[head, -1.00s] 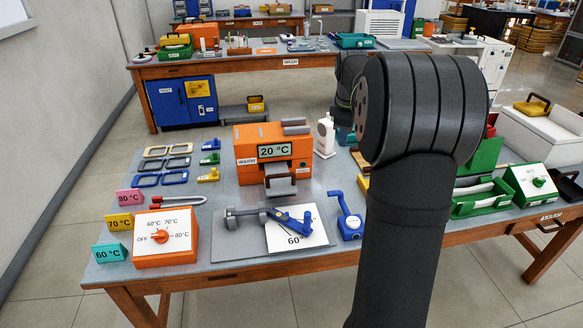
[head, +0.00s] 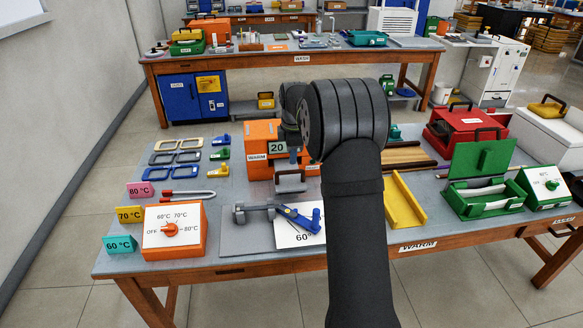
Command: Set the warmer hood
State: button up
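The orange warmer (head: 262,133), marked WARM, stands mid-table. Its display (head: 277,148) shows 20, with the rest covered by my arm. A grey handled part (head: 290,181) is at its lower front. The orange dial box (head: 174,243) at front left has a white sloped face marked OFF, 60, 70 and 80 °C. Its orange knob (head: 170,230) is too small to read surely. A white 60° card (head: 290,238) lies under a blue-and-grey tool (head: 300,217). My gripper (head: 296,150) seems to be in front of the warmer's right side, mostly hidden by my arm; its fingers are not clear.
Pink 80 °C (head: 140,189), yellow 70 °C (head: 129,214) and teal 60 °C (head: 120,244) signs line the left edge. Several spectacle frames (head: 163,158) lie behind them. A yellow tray (head: 405,202) and an open green case (head: 480,195) are right of my arm.

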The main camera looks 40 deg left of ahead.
aim_at(292, 171)
jog(key=f, duration=0.5)
jog(key=w+a+f, duration=0.1)
jog(key=f, duration=0.1)
jog(key=shift+f, duration=0.15)
grip_shut()
